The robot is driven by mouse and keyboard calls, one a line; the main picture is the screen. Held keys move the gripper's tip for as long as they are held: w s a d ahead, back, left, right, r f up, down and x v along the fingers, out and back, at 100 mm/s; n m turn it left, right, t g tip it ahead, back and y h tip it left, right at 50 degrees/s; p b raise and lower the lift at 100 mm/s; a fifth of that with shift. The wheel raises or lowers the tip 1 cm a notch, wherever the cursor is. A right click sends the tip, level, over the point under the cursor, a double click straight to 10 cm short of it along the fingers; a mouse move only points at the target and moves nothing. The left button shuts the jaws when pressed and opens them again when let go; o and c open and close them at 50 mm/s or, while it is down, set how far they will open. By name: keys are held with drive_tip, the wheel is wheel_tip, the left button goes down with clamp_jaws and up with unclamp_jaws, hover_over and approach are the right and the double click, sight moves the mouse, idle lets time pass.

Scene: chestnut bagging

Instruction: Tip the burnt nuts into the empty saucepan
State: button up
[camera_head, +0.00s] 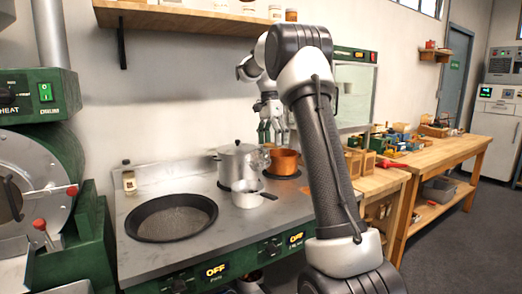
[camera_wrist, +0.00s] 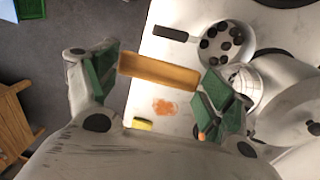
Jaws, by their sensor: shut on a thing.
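My gripper (camera_wrist: 158,88) is shut on an orange-brown bar-shaped thing (camera_wrist: 157,70) that spans between its green fingers. I cannot tell what it belongs to. In the head view my gripper (camera_head: 273,132) is above the back of the stove, fingers down, over a copper-coloured pot (camera_head: 285,161). A small pale saucepan (camera_head: 246,199) with a black handle stands upright at the middle of the stove. In the wrist view this saucepan (camera_wrist: 240,36) holds several dark round nuts.
A tall silver pot (camera_head: 238,164) stands behind the small saucepan. A wide black pan (camera_head: 172,217) is set in the stove's left part. A wooden shelf (camera_head: 180,18) hangs above. A wooden bench (camera_head: 440,154) with small boxes stands to the right.

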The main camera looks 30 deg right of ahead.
drive_tip(key=d+r+y, duration=0.4)
drive_tip(key=shift+w+r+g, duration=0.15)
drive_tip(key=shift+r+g, duration=0.05)
drive_tip(key=shift+g, duration=0.1)
drive_tip(key=shift+d, duration=0.1)
idle(0.6)
